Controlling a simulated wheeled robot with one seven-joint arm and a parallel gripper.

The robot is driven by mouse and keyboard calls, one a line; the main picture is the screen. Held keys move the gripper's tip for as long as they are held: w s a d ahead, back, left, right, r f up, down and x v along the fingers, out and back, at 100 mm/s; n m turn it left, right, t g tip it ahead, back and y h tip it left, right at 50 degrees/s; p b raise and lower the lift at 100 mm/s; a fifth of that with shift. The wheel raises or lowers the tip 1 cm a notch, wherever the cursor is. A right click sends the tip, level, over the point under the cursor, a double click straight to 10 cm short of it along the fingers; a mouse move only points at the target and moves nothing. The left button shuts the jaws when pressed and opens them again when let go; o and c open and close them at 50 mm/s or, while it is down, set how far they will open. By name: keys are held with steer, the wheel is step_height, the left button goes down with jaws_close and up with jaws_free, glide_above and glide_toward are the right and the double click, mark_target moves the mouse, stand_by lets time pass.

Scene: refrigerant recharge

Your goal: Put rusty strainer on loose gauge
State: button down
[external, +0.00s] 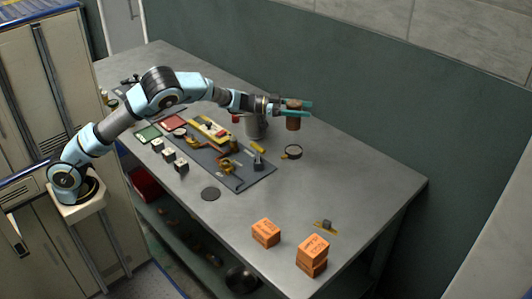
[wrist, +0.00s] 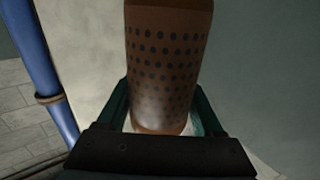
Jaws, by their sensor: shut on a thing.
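The rusty strainer (external: 293,121) is a brown cylinder held upright in the air above the table. In the wrist view the strainer (wrist: 165,60) shows rows of dark holes and fills the space between the fingers. My gripper (external: 306,108) has teal fingers and is shut on the strainer. A small round dial with a dark rim and pale face, which looks like the loose gauge (external: 292,152), lies on the table below the strainer, apart from it. The wrist view does not show the gauge.
A grey metal canister (external: 257,127) stands just left of my gripper. A dark mat (external: 232,178) with tools and parts lies left of the gauge. The table right of the gauge is clear.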

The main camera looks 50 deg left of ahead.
step_height(320, 180, down, 10)
steer(key=shift+f+p, duration=0.15)
steer(key=shift+p, duration=0.85)
steer(key=shift+f, duration=0.1)
steer(key=shift+c, duration=0.2)
jaws_free()
steer(key=shift+f, duration=0.1)
steer(key=shift+r, duration=0.2)
steer(key=b+v, duration=0.2)
steer(key=v, duration=0.5)
steer(key=shift+s+a, duration=0.15)
steer(key=shift+s, duration=0.05)
